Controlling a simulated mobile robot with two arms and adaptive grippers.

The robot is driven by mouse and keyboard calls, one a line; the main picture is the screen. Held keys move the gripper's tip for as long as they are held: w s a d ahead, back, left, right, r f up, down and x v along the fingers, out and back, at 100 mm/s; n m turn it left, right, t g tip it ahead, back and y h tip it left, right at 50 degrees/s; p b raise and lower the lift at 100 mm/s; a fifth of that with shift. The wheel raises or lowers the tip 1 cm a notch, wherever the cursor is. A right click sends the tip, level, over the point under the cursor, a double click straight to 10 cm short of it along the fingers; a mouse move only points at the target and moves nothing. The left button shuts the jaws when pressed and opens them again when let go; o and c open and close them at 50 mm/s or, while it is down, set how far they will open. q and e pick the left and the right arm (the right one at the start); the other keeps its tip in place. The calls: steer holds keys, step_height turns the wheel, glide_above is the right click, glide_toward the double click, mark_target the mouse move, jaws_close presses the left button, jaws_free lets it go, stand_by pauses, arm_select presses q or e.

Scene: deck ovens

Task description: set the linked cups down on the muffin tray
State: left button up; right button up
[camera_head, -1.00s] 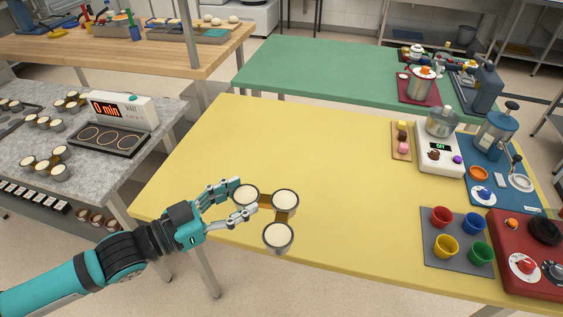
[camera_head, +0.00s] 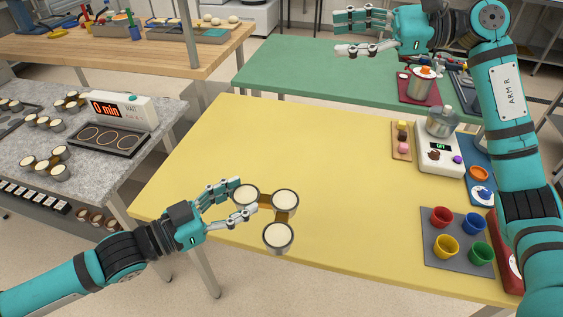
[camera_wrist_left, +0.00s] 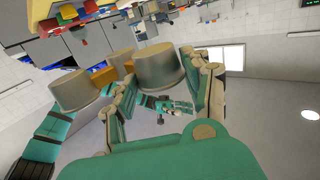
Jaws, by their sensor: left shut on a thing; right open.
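Three linked cups (camera_head: 278,236), metal with cream-coloured tops, are joined in an L by brown links. My left gripper (camera_head: 238,198) is shut on the leftmost cup and holds the set over the front edge of the yellow table. The held cup (camera_wrist_left: 158,72) also shows between the fingers in the left wrist view. My right gripper (camera_head: 345,34) is open and empty, high over the green table. A dark tray with three rings (camera_head: 107,139) lies on the grey counter by a "0 min" display; I cannot tell whether it is the muffin tray.
More linked cups (camera_head: 47,163) stand on the grey counter (camera_head: 150,160) at left. The middle of the yellow table (camera_head: 260,140) is clear. A grey mat with coloured cups (camera_head: 441,217) and a white scale (camera_head: 440,157) stand at its right.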

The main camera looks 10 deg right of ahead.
steer(key=s+a+n+g+h, duration=0.2)
steer(key=s+a+n+g, duration=0.25)
steer(key=a, duration=0.55)
steer(key=n+h, duration=0.9)
steer(key=h, duration=0.4)
glide_above(281, 218)
step_height(281, 218, down, 12)
steer(key=f, duration=0.1)
steer(key=shift+g, duration=0.25)
step_height(281, 218, down, 11)
steer(key=shift+f, duration=0.1)
